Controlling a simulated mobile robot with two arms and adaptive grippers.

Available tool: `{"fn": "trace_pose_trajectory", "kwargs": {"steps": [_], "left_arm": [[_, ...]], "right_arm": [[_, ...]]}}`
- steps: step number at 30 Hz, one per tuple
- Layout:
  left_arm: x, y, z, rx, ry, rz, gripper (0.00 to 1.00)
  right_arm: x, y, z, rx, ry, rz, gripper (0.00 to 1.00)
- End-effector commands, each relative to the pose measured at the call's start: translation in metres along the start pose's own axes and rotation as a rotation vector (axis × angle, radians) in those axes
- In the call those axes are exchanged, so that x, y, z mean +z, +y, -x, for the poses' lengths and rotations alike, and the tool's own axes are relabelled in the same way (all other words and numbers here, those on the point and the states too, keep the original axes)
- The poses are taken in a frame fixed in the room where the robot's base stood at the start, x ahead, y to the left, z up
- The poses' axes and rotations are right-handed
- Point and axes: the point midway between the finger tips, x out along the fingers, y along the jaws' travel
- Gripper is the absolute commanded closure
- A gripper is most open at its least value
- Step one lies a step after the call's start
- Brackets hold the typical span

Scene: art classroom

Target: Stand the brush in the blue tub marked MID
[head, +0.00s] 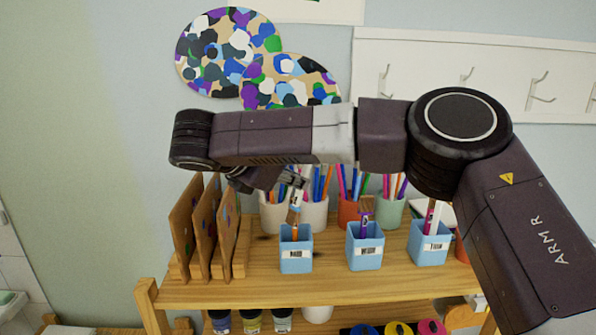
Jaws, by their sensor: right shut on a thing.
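My right gripper (296,183) is above the left blue tub, partly hidden by its own arm. It is shut on a brush (294,213), whose brown bristles show just below the fingers. The brush is above the mouth of the left blue tub (296,262); I cannot tell whether it touches that tub or the orange handle there. The middle blue tub (368,261) holds a brush with a purple handle. A right blue tub (429,255) holds a red and white handle. The tub labels are small and hard to read; the middle one seems to begin with M. My left gripper is out of view.
The tubs stand on a wooden shelf (335,285). Upright brown boards (205,232) stand at its left. Cups of colored pencils, including a white one (314,217), stand close behind the tubs. Paint jars (251,320) are on the level below.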

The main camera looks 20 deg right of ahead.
Motion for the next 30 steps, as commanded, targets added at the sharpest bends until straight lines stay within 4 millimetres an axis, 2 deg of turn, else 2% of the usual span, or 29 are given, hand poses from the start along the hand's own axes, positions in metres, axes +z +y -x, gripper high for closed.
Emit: {"fn": "trace_pose_trajectory", "kwargs": {"steps": [10,30], "left_arm": [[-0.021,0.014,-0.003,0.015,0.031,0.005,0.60],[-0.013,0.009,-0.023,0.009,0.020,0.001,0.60]], "right_arm": [[-0.028,0.000,-0.011,0.000,0.001,0.000,1.00],[-0.064,-0.018,-0.045,0.000,0.001,0.000,1.00]]}}
